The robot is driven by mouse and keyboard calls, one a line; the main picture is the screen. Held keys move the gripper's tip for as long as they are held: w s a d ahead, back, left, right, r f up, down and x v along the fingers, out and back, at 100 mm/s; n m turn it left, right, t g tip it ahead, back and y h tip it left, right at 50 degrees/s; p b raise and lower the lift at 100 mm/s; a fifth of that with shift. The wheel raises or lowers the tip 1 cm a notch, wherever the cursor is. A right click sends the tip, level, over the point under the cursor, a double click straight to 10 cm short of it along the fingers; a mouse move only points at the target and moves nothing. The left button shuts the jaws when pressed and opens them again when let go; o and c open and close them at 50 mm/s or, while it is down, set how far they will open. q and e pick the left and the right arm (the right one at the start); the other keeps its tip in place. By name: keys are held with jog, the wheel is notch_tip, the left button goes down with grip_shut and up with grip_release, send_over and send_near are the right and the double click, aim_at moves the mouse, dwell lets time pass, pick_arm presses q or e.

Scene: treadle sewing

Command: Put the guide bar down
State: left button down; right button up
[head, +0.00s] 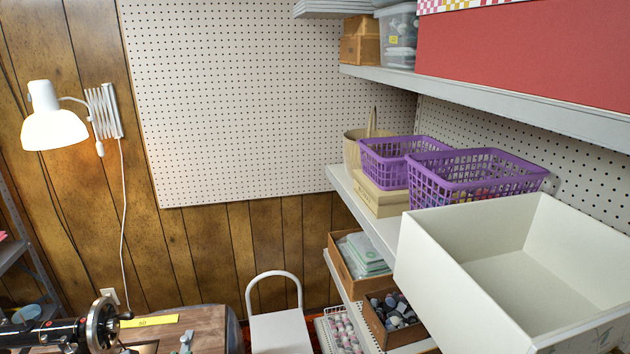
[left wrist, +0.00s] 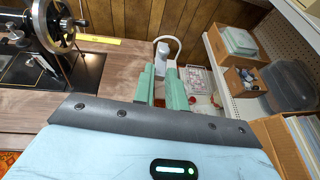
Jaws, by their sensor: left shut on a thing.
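My left gripper (left wrist: 162,92) shows in the left wrist view, its two green fingers pointing away over the wooden sewing table (left wrist: 110,68). A yellow strip with dark marks (head: 150,321) lies on the tabletop behind the wheel. My right gripper is in neither view.
A white chair (head: 276,330) stands just right of the table. Shelves on the right hold purple baskets (head: 385,160), a large white open bin (head: 450,270) and boxes of supplies (head: 395,310). A white lamp (head: 54,130) hangs on the left wall. Bare tabletop lies near the yellow strip.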

pick_arm(q)
jog(key=s+d, duration=0.1)
jog(key=s+r+m+h, duration=0.1)
jog(key=shift+s+d+r+h, duration=0.15)
jog(key=shift+s+d+h, duration=0.15)
jog(key=shift+s+d, duration=0.1)
jog(key=shift+w, duration=0.2)
dwell(1.4)
jog(key=w+r, duration=0.3)
jog(key=w, duration=0.4)
jog(key=shift+w, duration=0.4)
dwell(0.5)
